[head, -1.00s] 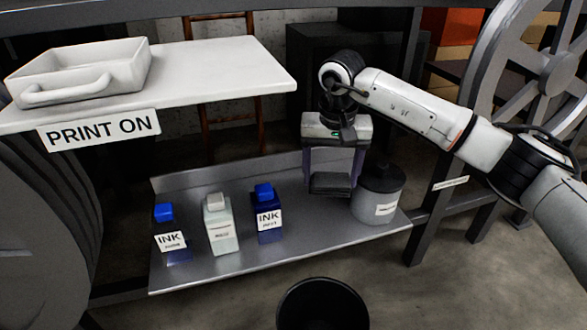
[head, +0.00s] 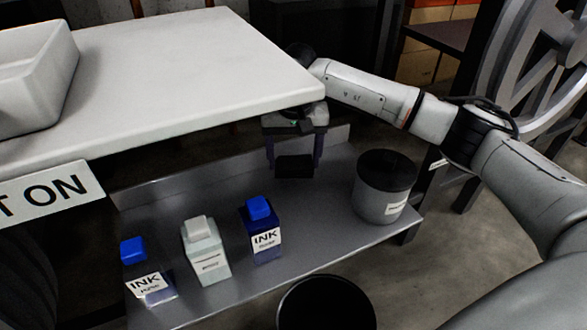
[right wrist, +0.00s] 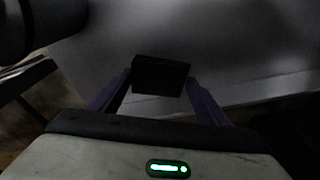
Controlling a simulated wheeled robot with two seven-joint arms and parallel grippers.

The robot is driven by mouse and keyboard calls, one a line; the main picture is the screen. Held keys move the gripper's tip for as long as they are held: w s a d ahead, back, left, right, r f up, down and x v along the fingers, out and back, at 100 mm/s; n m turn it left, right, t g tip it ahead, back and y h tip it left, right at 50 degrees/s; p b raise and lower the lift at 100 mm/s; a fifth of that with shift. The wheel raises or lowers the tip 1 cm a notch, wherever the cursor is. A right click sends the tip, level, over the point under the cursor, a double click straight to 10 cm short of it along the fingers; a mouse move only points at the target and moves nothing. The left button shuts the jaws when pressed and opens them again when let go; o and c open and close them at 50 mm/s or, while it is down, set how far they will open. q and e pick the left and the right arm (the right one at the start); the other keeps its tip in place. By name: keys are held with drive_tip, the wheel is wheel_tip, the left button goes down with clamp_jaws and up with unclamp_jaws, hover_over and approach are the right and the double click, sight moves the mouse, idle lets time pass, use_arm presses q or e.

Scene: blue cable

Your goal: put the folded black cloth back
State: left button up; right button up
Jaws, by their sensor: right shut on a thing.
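The folded black cloth (head: 295,166) is a small dark block over the back part of the grey metal shelf (head: 330,215). My right gripper (head: 293,160) points down with its fingers on either side of the cloth and is shut on it. In the right wrist view the cloth (right wrist: 161,75) shows between the two purple-grey fingers (right wrist: 162,92). I cannot tell whether the cloth touches the shelf. The white upper table partly hides my right wrist. My left gripper is not in view.
The white table (head: 190,70) with a white tray (head: 35,85) overhangs the shelf's back. A black round bin (head: 326,305) is in front.

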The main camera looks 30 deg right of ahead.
sight(294, 164)
wheel_tip(294, 164, down, 3)
drive_tip(key=shift+r, duration=0.1)
drive_tip(key=shift+f, duration=0.25)
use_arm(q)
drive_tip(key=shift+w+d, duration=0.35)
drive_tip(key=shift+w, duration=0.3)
use_arm(e)
drive_tip(key=shift+r, duration=0.1)
use_arm(q)
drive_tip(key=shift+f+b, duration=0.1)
drive_tip(key=shift+b, duration=0.2)
use_arm(e)
drive_tip(key=shift+f, duration=0.25)
drive_tip(key=o, duration=1)
drive_tip(key=shift+r, duration=0.1)
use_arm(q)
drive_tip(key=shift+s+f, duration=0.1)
